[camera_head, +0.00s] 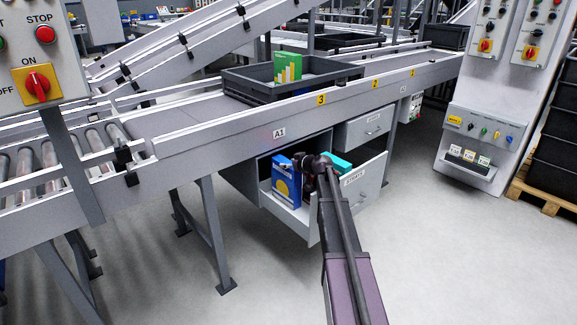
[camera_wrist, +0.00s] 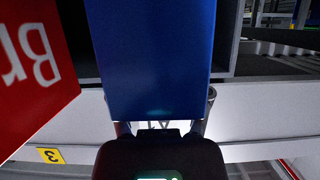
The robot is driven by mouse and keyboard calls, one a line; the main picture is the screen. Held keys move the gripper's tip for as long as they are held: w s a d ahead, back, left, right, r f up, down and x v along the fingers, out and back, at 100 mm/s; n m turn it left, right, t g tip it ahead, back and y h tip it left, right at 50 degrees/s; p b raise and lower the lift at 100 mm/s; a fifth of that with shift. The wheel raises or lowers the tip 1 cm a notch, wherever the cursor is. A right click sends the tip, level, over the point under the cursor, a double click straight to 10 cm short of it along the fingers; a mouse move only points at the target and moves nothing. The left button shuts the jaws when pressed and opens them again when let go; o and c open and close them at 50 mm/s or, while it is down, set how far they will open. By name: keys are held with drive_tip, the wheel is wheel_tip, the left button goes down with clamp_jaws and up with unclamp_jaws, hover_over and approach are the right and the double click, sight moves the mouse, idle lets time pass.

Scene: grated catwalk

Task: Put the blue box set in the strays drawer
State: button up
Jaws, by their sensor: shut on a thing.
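The blue box set (camera_head: 284,182), with a yellow round mark, stands roughly upright within the open drawer's outline. Its lower edge is at the drawer's left side wall; I cannot tell whether it touches the floor. My gripper (camera_head: 303,164) is shut on it. In the wrist view the plain blue face (camera_wrist: 150,60) sits between the fingers (camera_wrist: 160,126).
A red box (camera_wrist: 30,75) with upside-down lettering is close left of the blue box in the wrist view.

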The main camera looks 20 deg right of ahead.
drive_tip(key=shift+f, duration=0.2)
drive_tip(key=o, duration=1.3)
drive_tip(key=shift+r, duration=0.1)
drive_tip(key=shift+o, duration=0.2)
drive_tip(key=shift+r, duration=0.1)
drive_tip(key=shift+r, duration=0.1)
drive_tip(key=p+v, duration=0.3)
drive_tip(key=v, duration=0.4)
drive_tip(key=shift+s, duration=0.25)
drive_tip(key=shift+d, duration=0.1)
